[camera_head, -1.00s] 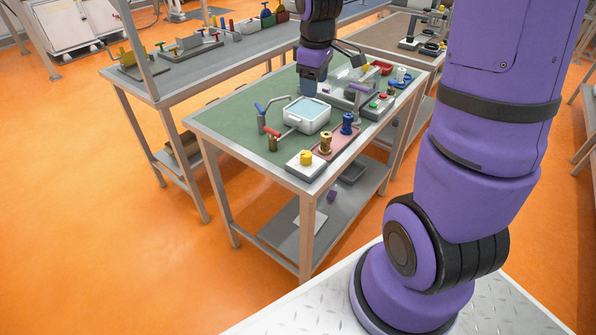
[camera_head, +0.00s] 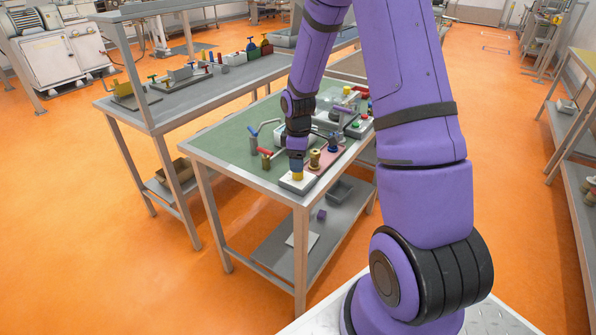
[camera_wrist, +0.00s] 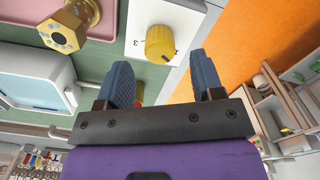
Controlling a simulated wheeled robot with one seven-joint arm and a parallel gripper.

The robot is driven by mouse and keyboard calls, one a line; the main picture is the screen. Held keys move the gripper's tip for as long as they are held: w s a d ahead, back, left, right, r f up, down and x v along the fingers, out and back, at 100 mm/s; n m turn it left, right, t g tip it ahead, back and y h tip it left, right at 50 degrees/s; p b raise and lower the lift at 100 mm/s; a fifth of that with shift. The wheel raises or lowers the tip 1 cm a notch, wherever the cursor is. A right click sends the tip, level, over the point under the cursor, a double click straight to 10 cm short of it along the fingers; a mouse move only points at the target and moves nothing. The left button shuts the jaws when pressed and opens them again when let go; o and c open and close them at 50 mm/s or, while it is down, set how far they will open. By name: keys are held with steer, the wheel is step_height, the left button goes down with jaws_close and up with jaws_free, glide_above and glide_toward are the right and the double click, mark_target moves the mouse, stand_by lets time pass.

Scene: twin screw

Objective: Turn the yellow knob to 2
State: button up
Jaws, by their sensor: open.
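The yellow knob (camera_wrist: 160,43) sits on a white plate (camera_wrist: 184,19) with printed numbers; a 3 and part of another mark show in the wrist view. In the head view the yellow knob (camera_head: 297,175) and its white plate (camera_head: 291,186) are at the near corner of the green-topped table. My gripper (camera_wrist: 163,75) is open and empty. Its two blue-grey fingers point toward the knob, which lies beyond the tips, between their lines. I cannot tell from these views which number the knob points to. In the head view my gripper (camera_head: 297,163) is just above the knob.
A brass hexagonal fitting (camera_wrist: 68,27) on a pink plate stands beside the white plate. A white tray with pale blue inside (camera_wrist: 30,75) is at the left of the wrist view. A red-handled valve (camera_head: 266,155) stands nearby. The table's metal edge (camera_head: 245,175) is close.

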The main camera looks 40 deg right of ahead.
steer(key=shift+f, duration=2.15)
steer(key=c, duration=0.9)
